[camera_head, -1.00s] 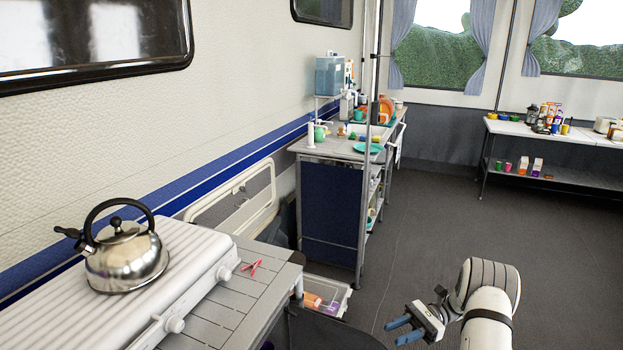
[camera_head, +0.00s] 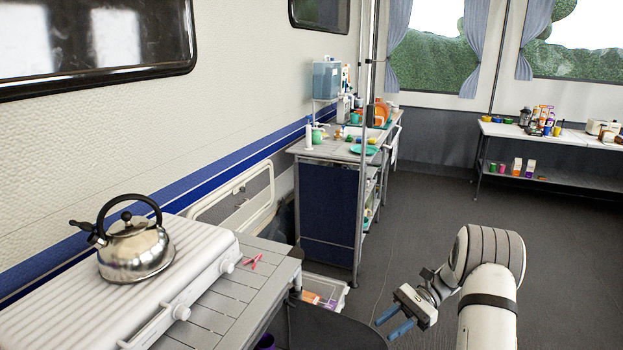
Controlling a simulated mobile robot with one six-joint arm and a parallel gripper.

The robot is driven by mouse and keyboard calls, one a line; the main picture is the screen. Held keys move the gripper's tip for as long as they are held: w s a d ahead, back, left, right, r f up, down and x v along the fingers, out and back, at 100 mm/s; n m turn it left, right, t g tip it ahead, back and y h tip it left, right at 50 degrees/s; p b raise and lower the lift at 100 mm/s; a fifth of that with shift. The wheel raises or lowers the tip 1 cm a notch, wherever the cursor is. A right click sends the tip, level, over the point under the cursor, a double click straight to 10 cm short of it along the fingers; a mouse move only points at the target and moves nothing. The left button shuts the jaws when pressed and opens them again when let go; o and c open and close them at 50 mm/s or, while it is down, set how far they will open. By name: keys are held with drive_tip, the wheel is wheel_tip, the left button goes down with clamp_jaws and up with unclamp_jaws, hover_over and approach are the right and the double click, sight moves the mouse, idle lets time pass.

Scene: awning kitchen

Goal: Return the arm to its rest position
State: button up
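My gripper (camera_head: 393,323) is at the lower right of the head view, over the dark floor. Its two blue fingers are apart, with nothing visible between them. My white arm is bent, with its rounded joint raised and the gripper hanging forward to the left. The gripper is clear of the furniture, to the right of the slatted table (camera_head: 236,301).
A steel kettle (camera_head: 136,250) stands on a white stove (camera_head: 75,309) at left. A pink peg-like item (camera_head: 255,261) lies on the slatted table. A bin (camera_head: 323,290) stands below. A blue cabinet (camera_head: 330,208) and long table (camera_head: 560,138) stand farther back. The floor between is clear.

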drive_tip(key=s+a+r+n+t+h+p, duration=0.1)
drive_tip(key=s+a+r+n+t+h, duration=0.3)
drive_tip(key=s+r+h, duration=0.75)
drive_tip(key=s+r+n+t+h+p, duration=0.1)
drive_tip(key=s+r+n+t, duration=0.4)
drive_tip(key=s, duration=0.7)
wheel_tip(320, 180, up, 2)
drive_tip(key=shift+r+n+t+h+p, duration=0.2)
drive_tip(key=shift+n+t+h+p, duration=0.2)
drive_tip(key=shift+n, duration=0.8)
